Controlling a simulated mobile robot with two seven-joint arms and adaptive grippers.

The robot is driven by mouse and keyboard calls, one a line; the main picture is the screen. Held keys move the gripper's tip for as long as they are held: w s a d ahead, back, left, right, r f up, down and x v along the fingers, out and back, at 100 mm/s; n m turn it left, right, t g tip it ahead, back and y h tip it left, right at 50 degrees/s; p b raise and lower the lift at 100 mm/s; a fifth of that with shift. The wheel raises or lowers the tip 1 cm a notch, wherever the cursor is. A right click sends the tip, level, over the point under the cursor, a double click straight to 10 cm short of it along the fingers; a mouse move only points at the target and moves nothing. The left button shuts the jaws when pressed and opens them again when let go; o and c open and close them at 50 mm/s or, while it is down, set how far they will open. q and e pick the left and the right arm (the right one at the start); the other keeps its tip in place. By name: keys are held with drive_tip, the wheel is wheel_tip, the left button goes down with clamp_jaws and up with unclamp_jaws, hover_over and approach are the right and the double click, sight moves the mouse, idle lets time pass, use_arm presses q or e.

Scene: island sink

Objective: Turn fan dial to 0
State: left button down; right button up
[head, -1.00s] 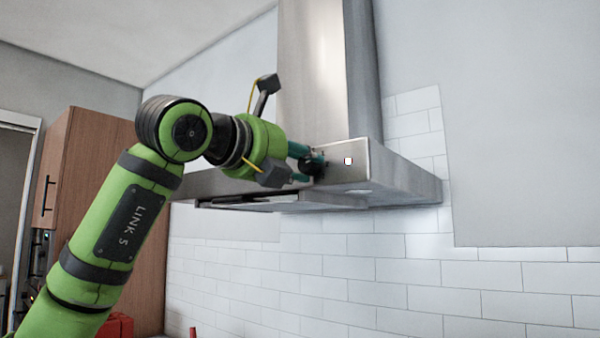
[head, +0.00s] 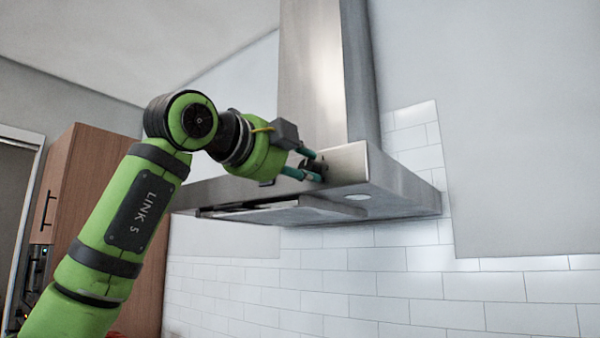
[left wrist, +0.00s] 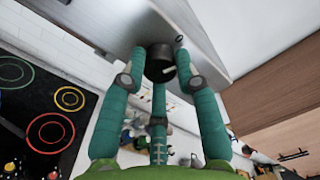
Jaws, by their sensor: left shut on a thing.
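The fan dial is a small black knob (head: 313,166) on the front face of the steel range hood (head: 345,165). My left gripper (head: 311,165) has teal fingers and is shut on the dial from the left. In the left wrist view the black dial (left wrist: 160,62) sits between the fingertips of my left gripper (left wrist: 160,80), against the hood (left wrist: 185,35). The fingers partly cover the dial in the head view, and I cannot read its setting. My right gripper is not in view.
A wooden cabinet (head: 85,185) stands to the left, behind my left arm. White tiles (head: 400,275) cover the wall under the hood. In the left wrist view a black cooktop (left wrist: 35,110) with coloured rings lies below. The space right of the hood is clear.

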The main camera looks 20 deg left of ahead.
use_arm(q)
drive_tip(key=shift+d+f+n+b, duration=0.1)
drive_tip(key=shift+n+b, duration=0.2)
drive_tip(key=shift+n, duration=0.7)
drive_tip(key=shift+d+f+n+b, duration=0.1)
drive_tip(key=shift+n+b, duration=0.15)
drive_tip(key=shift+n, duration=0.75)
drive_tip(key=shift+a, duration=0.1)
drive_tip(key=c, duration=0.9)
unclamp_jaws()
drive_tip(key=shift+r, duration=0.15)
drive_tip(key=shift+s+a, duration=0.15)
drive_tip(key=shift+s, duration=0.15)
drive_tip(key=v, duration=1.1)
drive_tip(key=shift+s, duration=0.2)
